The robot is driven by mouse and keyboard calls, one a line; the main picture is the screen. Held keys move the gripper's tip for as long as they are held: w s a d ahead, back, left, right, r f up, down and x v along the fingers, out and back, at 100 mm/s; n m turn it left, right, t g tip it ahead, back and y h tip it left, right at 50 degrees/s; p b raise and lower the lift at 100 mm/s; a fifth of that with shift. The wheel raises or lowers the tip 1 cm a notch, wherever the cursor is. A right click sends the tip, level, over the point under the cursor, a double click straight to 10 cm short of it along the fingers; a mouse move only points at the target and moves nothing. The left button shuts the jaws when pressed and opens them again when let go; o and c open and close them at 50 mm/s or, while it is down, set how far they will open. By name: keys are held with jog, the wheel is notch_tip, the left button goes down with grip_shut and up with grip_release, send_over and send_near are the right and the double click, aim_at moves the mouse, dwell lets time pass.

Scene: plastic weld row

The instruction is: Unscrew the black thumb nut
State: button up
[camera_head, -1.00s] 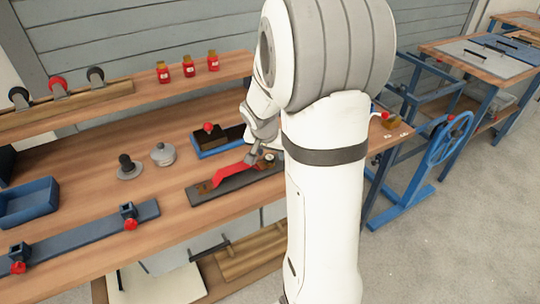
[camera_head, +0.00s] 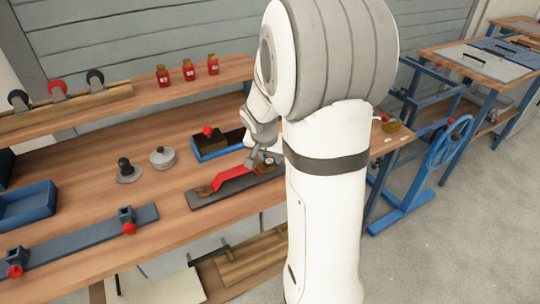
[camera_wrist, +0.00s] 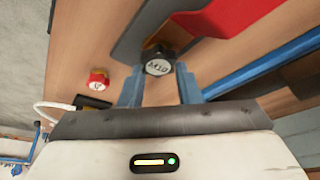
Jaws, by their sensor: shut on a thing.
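The black thumb nut (camera_wrist: 158,66) has a pale face marked M10. In the wrist view it sits between the fingertips of my gripper (camera_wrist: 160,84), with one finger on each side. My gripper is shut on it. In the head view my gripper (camera_head: 256,160) is at the right end of a red bar (camera_head: 232,178), over a dark base plate (camera_head: 215,198) on the bench. The red bar also shows in the wrist view (camera_wrist: 228,14) beside the nut. My arm hides the right end of the plate, and whether the nut is still threaded cannot be told.
Behind the plate is a blue-edged tray (camera_head: 222,151) with a red-knobbed block. A grey knob (camera_head: 162,157) and a black-handled disc (camera_head: 127,170) stand to the left. A blue rail (camera_head: 85,240) with red knobs lies at the front left. Bare bench lies between them.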

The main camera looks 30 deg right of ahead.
jog(key=shift+s+r+n+p, duration=0.1)
jog(key=shift+r+n+p, duration=0.15)
jog(key=shift+n+p, duration=0.5)
jog(key=n+y+p, duration=0.1)
jog(key=n+p, duration=0.1)
jog(key=p, duration=0.3)
jog(key=shift+a+t, duration=0.1)
jog(key=shift+t, duration=0.3)
jog(key=shift+n+p, duration=0.25)
jog(key=shift+p, duration=0.5)
jog(key=n+p, duration=0.1)
jog(key=p, duration=0.6)
jog(key=n+y+p, duration=0.1)
jog(key=n+p, duration=0.1)
jog(key=p, duration=0.5)
jog(key=shift+s+a+f+y, duration=0.1)
jog(key=shift+s+a+y, duration=0.05)
jog(key=shift+y, duration=0.15)
jog(key=shift+n+p, duration=0.4)
jog(key=shift+p, duration=0.1)
